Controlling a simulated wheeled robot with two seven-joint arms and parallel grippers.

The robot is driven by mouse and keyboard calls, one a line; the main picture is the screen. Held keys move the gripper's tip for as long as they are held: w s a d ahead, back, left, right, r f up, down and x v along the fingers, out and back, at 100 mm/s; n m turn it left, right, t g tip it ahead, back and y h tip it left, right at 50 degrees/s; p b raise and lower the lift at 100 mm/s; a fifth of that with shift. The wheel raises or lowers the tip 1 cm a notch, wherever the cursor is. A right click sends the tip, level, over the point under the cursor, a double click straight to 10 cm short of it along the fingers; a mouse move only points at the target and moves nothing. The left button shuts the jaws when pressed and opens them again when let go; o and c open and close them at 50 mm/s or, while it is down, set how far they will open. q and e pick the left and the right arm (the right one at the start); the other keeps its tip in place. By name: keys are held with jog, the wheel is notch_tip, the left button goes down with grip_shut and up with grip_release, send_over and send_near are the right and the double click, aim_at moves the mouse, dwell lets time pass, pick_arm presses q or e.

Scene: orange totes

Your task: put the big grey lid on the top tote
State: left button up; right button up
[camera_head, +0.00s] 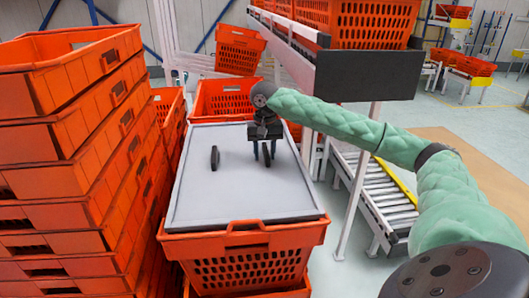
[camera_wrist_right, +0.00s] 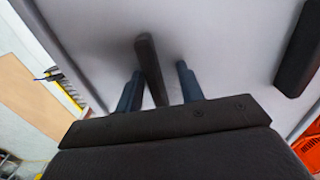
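The big grey lid (camera_head: 240,190) lies flat over the top orange tote (camera_head: 243,262), near its rim; whether it is fully seated cannot be told. It has two dark upright handles, a left one (camera_head: 215,157) and a right one (camera_head: 266,155). My right gripper (camera_head: 265,152) points down over the right handle. In the right wrist view, its two blue fingers stand apart on either side of that handle (camera_wrist_right: 150,65), with gaps showing; the other handle (camera_wrist_right: 301,50) is at the right. My left gripper is not in view.
A tall stack of orange totes (camera_head: 70,150) stands close on the left. More totes (camera_head: 222,97) are behind the lid. A rack shelf with a dark end panel (camera_head: 367,75) overhangs at the right, above a roller conveyor (camera_head: 375,190).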

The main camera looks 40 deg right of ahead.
jog(key=shift+d+r+b, duration=0.1)
jog(key=shift+r+b, duration=0.15)
jog(key=shift+b, duration=0.1)
notch_tip(320, 180, up, 6)
jog(key=b, duration=0.2)
jog(key=shift+r+b, duration=0.2)
jog(key=shift+b, duration=0.2)
jog(key=shift+r, duration=0.45)
